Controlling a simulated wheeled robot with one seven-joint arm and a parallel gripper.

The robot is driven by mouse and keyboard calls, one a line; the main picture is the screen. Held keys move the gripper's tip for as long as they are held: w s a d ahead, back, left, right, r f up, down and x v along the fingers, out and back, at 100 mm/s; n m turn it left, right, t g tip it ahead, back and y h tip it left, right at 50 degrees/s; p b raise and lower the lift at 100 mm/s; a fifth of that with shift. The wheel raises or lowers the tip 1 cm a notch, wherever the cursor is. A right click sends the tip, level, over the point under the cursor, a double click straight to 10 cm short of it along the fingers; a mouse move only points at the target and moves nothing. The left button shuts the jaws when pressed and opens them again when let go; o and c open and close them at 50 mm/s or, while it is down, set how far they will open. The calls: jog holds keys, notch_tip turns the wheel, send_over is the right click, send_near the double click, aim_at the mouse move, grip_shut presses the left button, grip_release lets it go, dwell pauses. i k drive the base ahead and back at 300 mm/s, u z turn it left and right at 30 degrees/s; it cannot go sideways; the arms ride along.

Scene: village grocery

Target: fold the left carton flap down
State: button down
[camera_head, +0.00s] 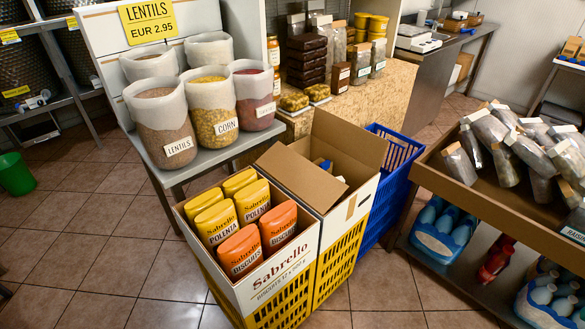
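An open brown carton (357,207) stands in the middle, on a yellow crate. One wide flap (300,178) on its left side lies across part of the opening; I cannot tell whether it is flat or slightly raised. The opposite flap (348,140) at the back stands up, tilted. Between them a dark gap shows part of something blue and pale inside. In front of it to the left, a white Sabrello carton (275,277) is open at the top and holds yellow polenta packs (215,222) and orange biscuit packs (240,250). My gripper is not in view.
Yellow crates (335,266) support the cartons. A blue crate (398,160) stands behind right. A table with sacks (160,120) is close on the left, a wooden display shelf (490,199) on the right. Tiled floor (90,240) is free at front left.

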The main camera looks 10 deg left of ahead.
aim_at(319, 189)
jog(key=u, duration=0.75)
jog(key=i, duration=0.75)
